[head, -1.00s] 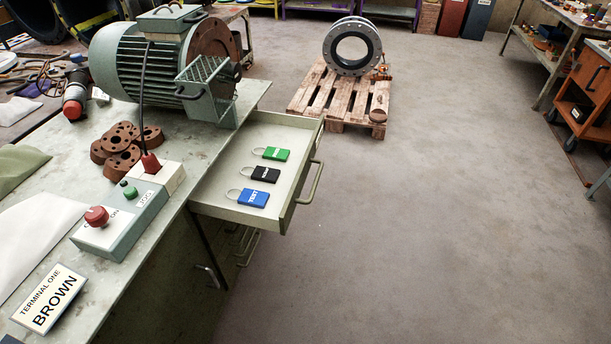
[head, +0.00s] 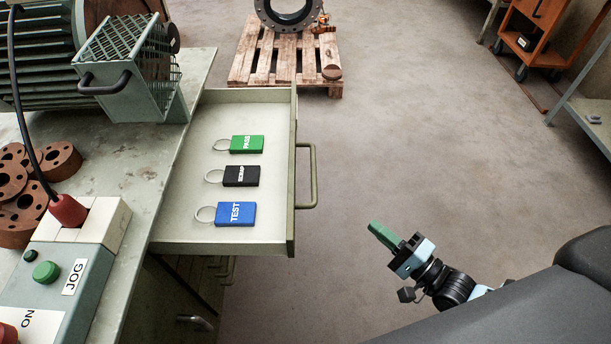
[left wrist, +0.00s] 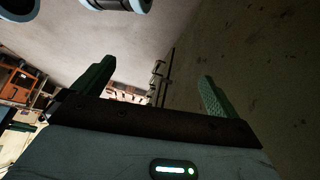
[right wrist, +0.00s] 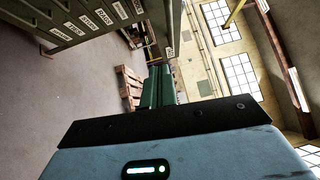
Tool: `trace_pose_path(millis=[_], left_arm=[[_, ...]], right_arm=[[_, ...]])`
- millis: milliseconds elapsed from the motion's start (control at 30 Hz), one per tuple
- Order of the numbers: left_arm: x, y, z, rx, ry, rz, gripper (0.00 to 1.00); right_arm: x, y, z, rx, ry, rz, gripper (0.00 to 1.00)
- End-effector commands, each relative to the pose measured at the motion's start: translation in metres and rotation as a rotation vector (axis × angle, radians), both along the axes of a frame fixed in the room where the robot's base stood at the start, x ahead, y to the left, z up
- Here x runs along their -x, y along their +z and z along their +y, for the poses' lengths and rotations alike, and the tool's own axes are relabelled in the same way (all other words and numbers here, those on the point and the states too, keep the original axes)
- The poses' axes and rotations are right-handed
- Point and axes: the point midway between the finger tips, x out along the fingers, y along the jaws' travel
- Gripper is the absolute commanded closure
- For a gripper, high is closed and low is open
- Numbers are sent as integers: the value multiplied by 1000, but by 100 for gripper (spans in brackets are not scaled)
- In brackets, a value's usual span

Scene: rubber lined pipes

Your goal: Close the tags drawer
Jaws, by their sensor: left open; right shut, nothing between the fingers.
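The tags drawer (head: 190,130) is pulled out from the bench on the left in the head view. It holds a green tag (head: 246,145), a black tag (head: 241,176) and a blue tag (head: 235,214). Its bar handle (head: 313,175) is on the right-hand front panel. My right gripper (head: 383,236) is to the right of and below the handle, clear of it, with its green fingers together and empty. These shut fingers also show in the right wrist view (right wrist: 158,75). My left gripper (left wrist: 156,75) shows only in the left wrist view, its fingers apart and empty.
The bench carries a motor with a mesh guard (head: 130,60), brown flanges (head: 30,190) and a control box (head: 75,265). A wooden pallet (head: 265,60) stands beyond. Labelled drawer fronts (right wrist: 85,20) show in the right wrist view. The floor right of the drawer is free.

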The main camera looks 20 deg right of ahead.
Motion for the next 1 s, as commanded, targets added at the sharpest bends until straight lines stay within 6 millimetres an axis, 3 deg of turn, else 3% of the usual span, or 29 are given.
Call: trace_pose_path(millis=[167,467,1000], left_arm=[[-6,-5,-1,1,0,-9,2],[-1,-4,-3,7,3,0,2],[2,1,-3,5,3,4,2]], right_arm=[[-15,9,-16,-101,6,-3,100],[-22,13,-13,-113,6,-5,100],[-102,26,31,-112,7,-8,100]])
